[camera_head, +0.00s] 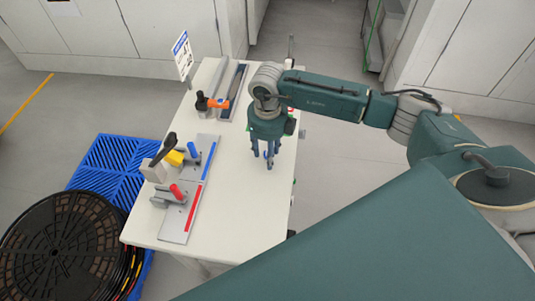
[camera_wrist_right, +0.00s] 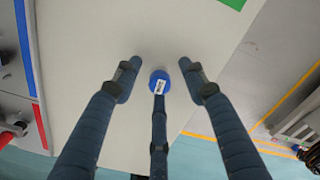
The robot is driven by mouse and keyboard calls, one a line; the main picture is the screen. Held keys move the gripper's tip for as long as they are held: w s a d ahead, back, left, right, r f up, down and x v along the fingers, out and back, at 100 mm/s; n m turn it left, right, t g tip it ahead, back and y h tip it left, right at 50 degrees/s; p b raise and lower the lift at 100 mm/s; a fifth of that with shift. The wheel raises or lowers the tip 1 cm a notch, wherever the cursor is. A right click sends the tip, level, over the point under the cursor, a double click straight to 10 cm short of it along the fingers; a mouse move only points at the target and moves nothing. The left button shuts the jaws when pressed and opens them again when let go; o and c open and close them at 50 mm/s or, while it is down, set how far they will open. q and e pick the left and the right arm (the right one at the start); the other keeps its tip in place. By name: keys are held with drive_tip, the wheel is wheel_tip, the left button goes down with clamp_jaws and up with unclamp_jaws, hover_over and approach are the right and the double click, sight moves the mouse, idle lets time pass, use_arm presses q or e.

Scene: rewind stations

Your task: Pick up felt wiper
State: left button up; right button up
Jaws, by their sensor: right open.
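A small round blue piece with a white label (camera_wrist_right: 161,84) shows on the pale tabletop in the right wrist view. It may be the felt wiper, but I cannot tell for sure. My right gripper (camera_head: 267,161) points down over the right side of the table in the head view. Its fingers are spread and empty, and in the right wrist view the gripper (camera_wrist_right: 159,72) has its fingertips around the blue piece. One finger covers part of it. I cannot tell whether any finger touches it. My left gripper is out of view.
The white table (camera_head: 240,225) holds two clamp stations, with a red strip (camera_head: 194,209) and a blue strip (camera_head: 209,160), on its left side. An orange-handled tool (camera_head: 217,103) and a dark tray (camera_head: 232,90) stand farther back. A blue pallet (camera_head: 110,160) and black reel (camera_head: 55,250) lie left.

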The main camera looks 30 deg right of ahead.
drive_tip(key=shift+c, duration=0.8)
clamp_jaws()
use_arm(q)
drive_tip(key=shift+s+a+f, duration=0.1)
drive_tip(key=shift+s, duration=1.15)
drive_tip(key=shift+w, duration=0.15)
